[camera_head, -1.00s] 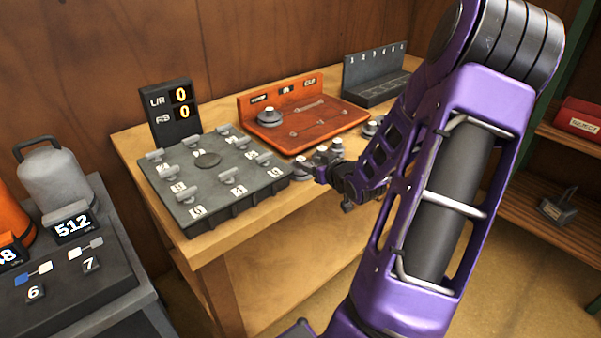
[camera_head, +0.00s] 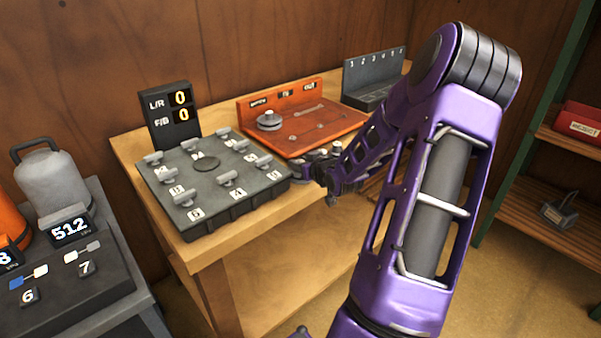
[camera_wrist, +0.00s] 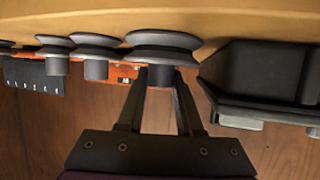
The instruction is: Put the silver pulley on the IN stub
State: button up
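An orange board (camera_head: 347,123) with SWITCH, IN and OUT labels stands on the bench; a grey pulley (camera_head: 268,122) sits at its left side. Small pegs show on the board, but I cannot make out which is the IN stub. My gripper (camera_head: 318,164) is low at the bench's front edge, by grey pulleys it partly hides. In the wrist view my gripper (camera_wrist: 161,74) has its fingers apart on either side of the hub of the nearest pulley (camera_wrist: 163,42). I cannot tell whether they touch it.
A dark grey panel (camera_head: 238,205) with numbered toggles is left of my gripper; its dark side (camera_wrist: 262,75) is close in the wrist view. A numbered rack (camera_head: 365,95) stands at the back right. A display (camera_head: 171,112) reads 0 and 0. Little bench is free between.

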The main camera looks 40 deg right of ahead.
grip_shut()
